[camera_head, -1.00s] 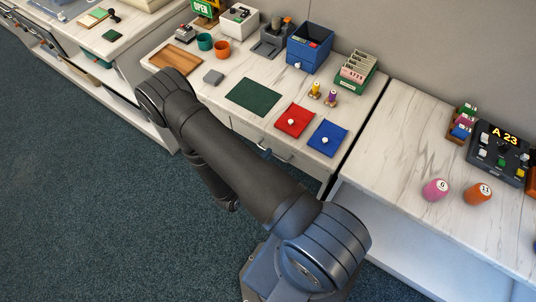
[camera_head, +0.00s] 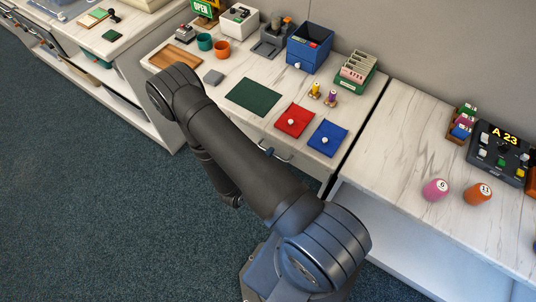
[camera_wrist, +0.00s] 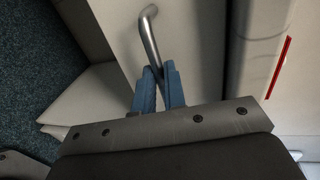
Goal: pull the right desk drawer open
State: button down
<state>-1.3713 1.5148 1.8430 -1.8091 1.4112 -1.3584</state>
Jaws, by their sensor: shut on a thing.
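The right drawer's front (camera_wrist: 115,25) fills the upper middle of the wrist view as a pale panel. Its grey metal bar handle (camera_wrist: 149,35) runs down between the blue fingers of my gripper (camera_wrist: 159,83), which is shut on it. In the head view, the handle (camera_head: 283,157) shows partly beside my arm, below the red and blue mats. The drawer front looks close to flush under the desktop; I cannot tell any small gap.
The desktop (camera_head: 224,118) above bears a red mat (camera_head: 295,120), a blue mat (camera_head: 328,139) and a dark green mat (camera_head: 254,96). A second counter (camera_head: 405,130) stands to the right. Bare carpet (camera_head: 100,220) lies in front of the desk, left of my arm.

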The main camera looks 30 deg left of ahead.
jog(key=f+v, duration=0.2)
jog(key=v, duration=1.1)
jog(key=s+f+v, duration=0.1)
jog(key=f+v, duration=0.2)
jog(key=v, duration=1)
jog(key=shift+s+f, duration=0.15)
jog(key=shift+s, duration=0.05)
jog(key=c, duration=1.5)
grip_release()
jog(key=v, duration=1.7)
jog(key=shift+s, duration=0.2)
jog(key=shift+w, duration=0.1)
jog(key=x, duration=1.7)
jog(key=shift+w, duration=0.15)
jog(key=v, duration=1.7)
jog(key=shift+s, duration=0.2)
